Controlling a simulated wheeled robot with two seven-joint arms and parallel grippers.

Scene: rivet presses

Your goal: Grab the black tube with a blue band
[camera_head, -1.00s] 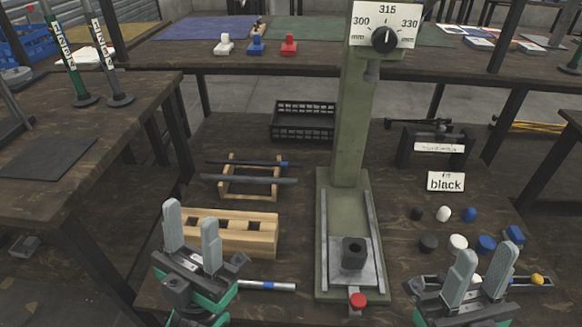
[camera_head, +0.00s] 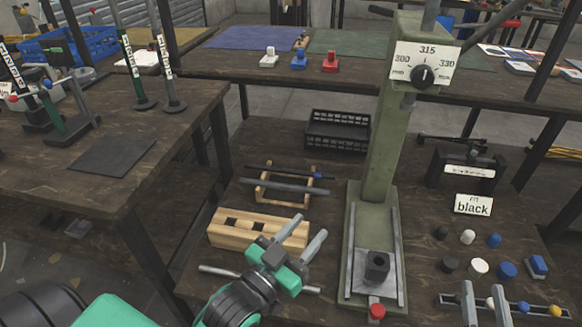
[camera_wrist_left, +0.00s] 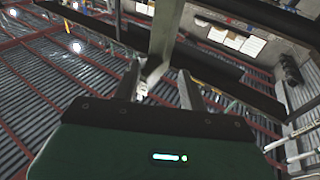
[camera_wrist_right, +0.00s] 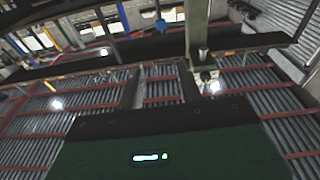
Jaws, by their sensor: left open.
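The black tube with a blue band (camera_head: 284,173) lies across the back of a small wooden rack (camera_head: 262,196); its blue band is near its right end. A plain dark tube (camera_head: 285,187) lies in front of it on the same rack. My left gripper (camera_head: 312,227) is open and empty, in front of the rack and over the right end of the wooden block, pointing away from me. My right gripper (camera_head: 481,286) is open with nothing between its fingers, at the lower right. Neither wrist view shows the tube.
A wooden block with square holes (camera_head: 235,229) sits before the rack. A silver tube (camera_head: 217,270) lies partly hidden behind my left gripper. The green press (camera_head: 380,160) stands to the right. A black crate (camera_head: 338,133) is behind.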

